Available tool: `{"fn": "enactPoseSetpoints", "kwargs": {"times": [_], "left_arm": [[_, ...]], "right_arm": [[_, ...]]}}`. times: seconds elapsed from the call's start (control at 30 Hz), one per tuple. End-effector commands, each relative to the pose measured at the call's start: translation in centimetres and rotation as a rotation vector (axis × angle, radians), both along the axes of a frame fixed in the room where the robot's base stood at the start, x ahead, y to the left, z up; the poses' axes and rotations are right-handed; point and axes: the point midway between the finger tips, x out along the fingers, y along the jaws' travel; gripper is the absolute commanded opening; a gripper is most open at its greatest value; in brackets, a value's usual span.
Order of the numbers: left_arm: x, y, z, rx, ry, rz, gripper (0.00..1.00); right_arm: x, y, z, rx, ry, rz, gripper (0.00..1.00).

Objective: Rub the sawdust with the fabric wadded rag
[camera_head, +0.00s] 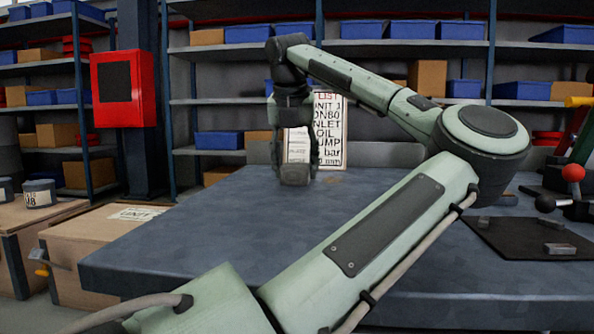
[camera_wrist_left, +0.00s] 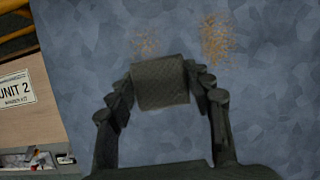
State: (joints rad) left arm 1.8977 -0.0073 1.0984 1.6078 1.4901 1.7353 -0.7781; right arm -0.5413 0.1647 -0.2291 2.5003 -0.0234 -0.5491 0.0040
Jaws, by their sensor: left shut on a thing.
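My left gripper (camera_head: 294,158) points down over the grey-blue tabletop and is shut on the rag. The rag is a dark grey wad; its lower end (camera_head: 296,176) shows below the fingers at or near the table surface. In the left wrist view the rag (camera_wrist_left: 160,82) sits between the two fingertips. Two tan patches of sawdust lie on the table just beyond it: a denser, longer patch (camera_wrist_left: 216,38) to the right and a fainter one (camera_wrist_left: 146,42) right above the rag. My right gripper is not in view.
The workbench (camera_head: 190,235) is mostly bare. A printed sign (camera_head: 330,130) stands behind the gripper. A dark mat (camera_head: 525,238) with small parts and a red-knobbed lever (camera_head: 573,173) are at the right. A wooden crate (camera_head: 75,255) stands left of the bench.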

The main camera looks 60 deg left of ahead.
Motion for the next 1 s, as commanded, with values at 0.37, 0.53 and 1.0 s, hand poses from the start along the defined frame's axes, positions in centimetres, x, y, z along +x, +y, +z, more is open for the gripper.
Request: {"fn": "enactPoseSetpoints", "kwargs": {"times": [0.37, 0.53, 1.0], "left_arm": [[-0.4, -0.5, 0.1, -0.001, 0.001, -0.001, 0.28], [-0.4, -0.4, 1.1, 0.000, 0.000, -0.001, 0.28], [-0.4, -0.4, 5.8, 0.002, 0.000, -0.001, 0.28]], "right_arm": [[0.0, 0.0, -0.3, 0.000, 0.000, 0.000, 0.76], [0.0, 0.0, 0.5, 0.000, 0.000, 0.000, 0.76], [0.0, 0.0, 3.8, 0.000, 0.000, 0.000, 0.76]]}}
